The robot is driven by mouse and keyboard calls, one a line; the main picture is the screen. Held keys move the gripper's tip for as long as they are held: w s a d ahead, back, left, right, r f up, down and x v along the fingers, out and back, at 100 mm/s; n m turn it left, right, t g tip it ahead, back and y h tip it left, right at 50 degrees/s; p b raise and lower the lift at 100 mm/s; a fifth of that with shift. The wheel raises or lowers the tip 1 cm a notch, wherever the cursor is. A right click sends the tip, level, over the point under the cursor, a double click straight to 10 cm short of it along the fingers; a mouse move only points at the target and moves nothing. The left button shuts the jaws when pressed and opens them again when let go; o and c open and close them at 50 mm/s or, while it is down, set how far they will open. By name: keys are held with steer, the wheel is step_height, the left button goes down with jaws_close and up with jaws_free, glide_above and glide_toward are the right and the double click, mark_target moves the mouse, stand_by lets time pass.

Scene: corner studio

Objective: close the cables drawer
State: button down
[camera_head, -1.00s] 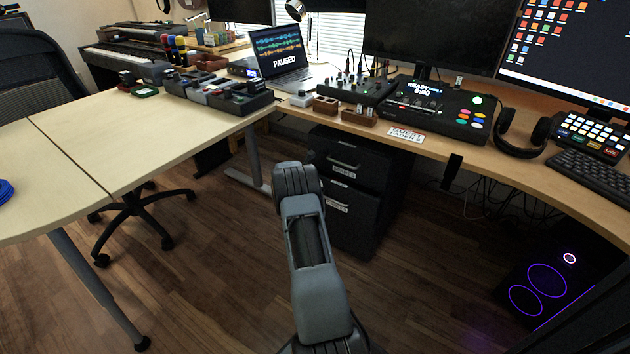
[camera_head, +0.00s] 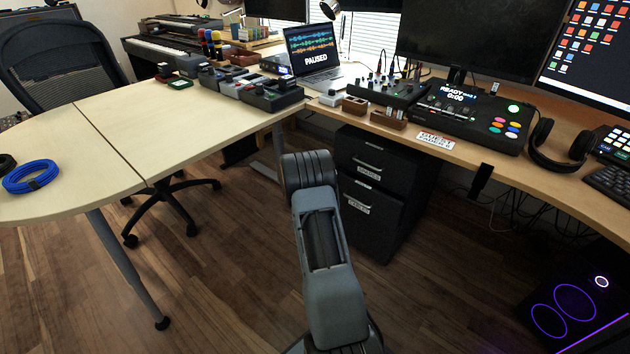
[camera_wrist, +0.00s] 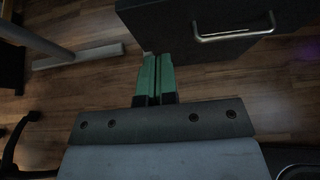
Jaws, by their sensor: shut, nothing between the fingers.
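The black drawer cabinet (camera_head: 410,180) stands under the right-hand desk in the head view. It has an upper drawer with a label (camera_head: 368,174) and a lower drawer with a label (camera_head: 359,206), too small to read surely; the lower one seems to be the cables drawer. How far it stands out is hard to tell. In the wrist view a dark drawer front (camera_wrist: 185,40) with a metal bar handle (camera_wrist: 236,32) is close ahead. My gripper (camera_wrist: 155,62) has green fingers, shut and empty, near the front's lower left part, left of the handle. Touching or apart cannot be told. My arm hides the gripper in the head view.
A light table (camera_head: 150,125) is on the left, with a blue cable coil (camera_head: 31,177) on it. An office chair (camera_head: 62,60) stands behind it. A table leg (camera_head: 130,270) reaches the floor (camera_head: 225,270). A dark PC case (camera_head: 575,300) is at lower right.

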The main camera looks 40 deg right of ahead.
steer(key=w+p+v, duration=0.1)
steer(key=v, duration=0.4)
steer(key=n+g+h+p, duration=0.2)
steer(key=n+h+p, duration=0.2)
steer(key=n+p, duration=0.65)
glide_toward(385, 200)
steer(key=s+a+f+n+b, duration=0.2)
steer(key=s+a+f+n, duration=0.15)
steer(key=a, duration=0.25)
steer(key=w+d+n+t+b, duration=0.1)
steer(key=d, duration=0.3)
steer(key=w+d+r+n+t+h+b, duration=0.1)
steer(key=d, duration=0.4)
steer(key=w+d+n+t+h+b, duration=0.1)
steer(key=d+n+b, duration=0.1)
steer(key=d, duration=0.2)
steer(key=shift+d+r, duration=0.2)
steer(key=shift+r, duration=0.2)
